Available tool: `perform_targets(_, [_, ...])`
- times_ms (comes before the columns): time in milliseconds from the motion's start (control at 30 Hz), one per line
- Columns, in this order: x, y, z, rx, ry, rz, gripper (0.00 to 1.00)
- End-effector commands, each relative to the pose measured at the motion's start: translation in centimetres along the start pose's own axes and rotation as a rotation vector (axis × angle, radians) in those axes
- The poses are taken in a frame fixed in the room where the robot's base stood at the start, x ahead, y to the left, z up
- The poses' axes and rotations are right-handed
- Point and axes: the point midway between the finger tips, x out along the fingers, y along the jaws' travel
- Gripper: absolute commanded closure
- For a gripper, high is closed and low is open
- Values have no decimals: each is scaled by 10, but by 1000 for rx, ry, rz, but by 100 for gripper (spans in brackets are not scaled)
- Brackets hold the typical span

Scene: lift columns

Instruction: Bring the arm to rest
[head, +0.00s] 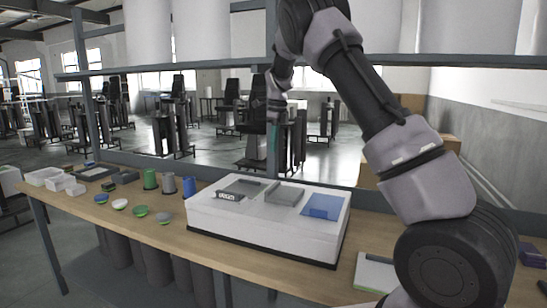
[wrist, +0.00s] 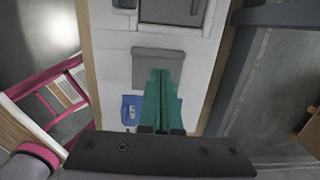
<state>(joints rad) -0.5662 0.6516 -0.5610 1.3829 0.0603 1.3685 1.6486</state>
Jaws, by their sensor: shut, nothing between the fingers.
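My arm rises from the lower right of the head view and bends over at the top. My gripper (head: 273,155) hangs from it, fingers pointing down, above and behind the white box on the table. In the wrist view, the green fingers of my gripper (wrist: 161,75) are together with nothing between them. The gripper touches nothing that I can see.
The white box (head: 260,238) stands on the wooden table (head: 150,232), with grey panels and a blue panel (head: 323,206) on top. Cups and small bowls (head: 140,211) stand to its left. A shelf beam (head: 200,65) crosses behind my arm.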

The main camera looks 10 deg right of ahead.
Motion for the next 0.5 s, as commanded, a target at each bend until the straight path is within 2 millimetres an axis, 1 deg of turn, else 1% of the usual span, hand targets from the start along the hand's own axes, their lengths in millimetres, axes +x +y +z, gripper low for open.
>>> perform_targets(133, [-14,0,-3,-9,-9,0,100])
perform_targets(233, [-32,3,-17,-60,-40,-1,100])
perform_targets(367, [-73,15,-52,-199,-112,-17,100])
perform_targets(400, [-86,21,-65,-257,-136,-29,100])
perform_targets(467, [-105,33,-83,-347,-169,-50,100])
perform_targets(500, [-117,42,-95,-409,-188,-66,100])
